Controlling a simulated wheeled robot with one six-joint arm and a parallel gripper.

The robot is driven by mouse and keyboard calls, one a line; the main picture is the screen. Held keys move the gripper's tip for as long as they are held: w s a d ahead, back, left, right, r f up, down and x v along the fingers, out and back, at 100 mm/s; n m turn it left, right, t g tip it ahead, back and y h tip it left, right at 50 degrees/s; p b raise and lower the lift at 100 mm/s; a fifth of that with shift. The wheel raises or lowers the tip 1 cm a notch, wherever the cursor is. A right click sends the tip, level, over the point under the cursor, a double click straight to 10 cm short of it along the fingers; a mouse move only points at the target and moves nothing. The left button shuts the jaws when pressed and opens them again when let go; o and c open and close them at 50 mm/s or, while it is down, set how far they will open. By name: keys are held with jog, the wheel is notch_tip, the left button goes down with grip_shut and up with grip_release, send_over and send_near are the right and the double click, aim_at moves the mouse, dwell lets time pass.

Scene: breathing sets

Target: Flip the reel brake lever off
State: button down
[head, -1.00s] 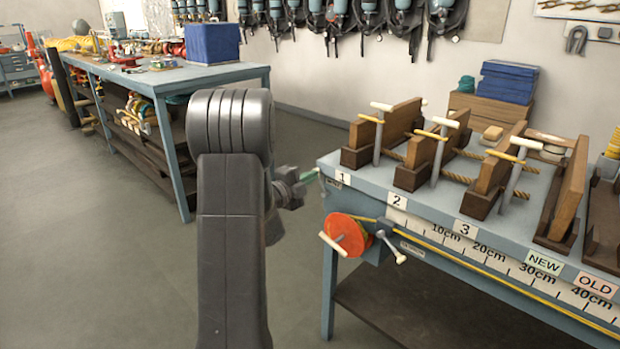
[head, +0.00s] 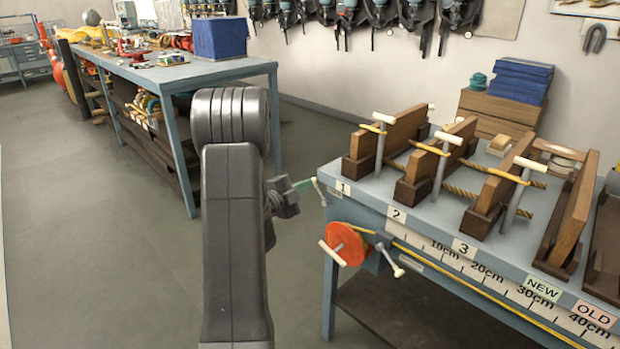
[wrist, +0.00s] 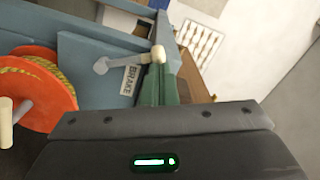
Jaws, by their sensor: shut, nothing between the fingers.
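The brake lever (head: 390,261) is a short grey arm with a pale knob on the bench's front, right of the orange reel (head: 346,244). In the wrist view the lever (wrist: 128,60) extends from a grey pivot to its cream knob (wrist: 159,54), above a BRAKE label (wrist: 131,80). My gripper (head: 306,185) is shut and empty, with green fingers. In the head view it is left of the bench corner, apart from the lever. In the wrist view the fingers (wrist: 158,84) line up just below the knob; contact cannot be told.
The blue bench (head: 375,198) carries wooden stands with T-handles (head: 437,165) and ropes. A yellow tape and centimetre scale (head: 484,272) run along its front edge. Another bench (head: 172,78) stands behind on the left. The grey floor (head: 90,230) at left is clear.

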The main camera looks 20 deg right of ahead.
jog(key=shift+w+a+f+p, duration=0.3)
jog(key=shift+w+f+p, duration=0.15)
jog(key=shift+w+f, duration=0.3)
jog(key=shift+w+a+f+p, duration=0.3)
jog(key=shift+w+f+p, duration=0.15)
jog(key=shift+w+f, duration=0.2)
dwell(0.8)
jog(key=s+r+p+v, duration=0.1)
jog(key=r+p+v, duration=0.1)
jog(key=v, duration=1)
jog(key=shift+s, duration=0.45)
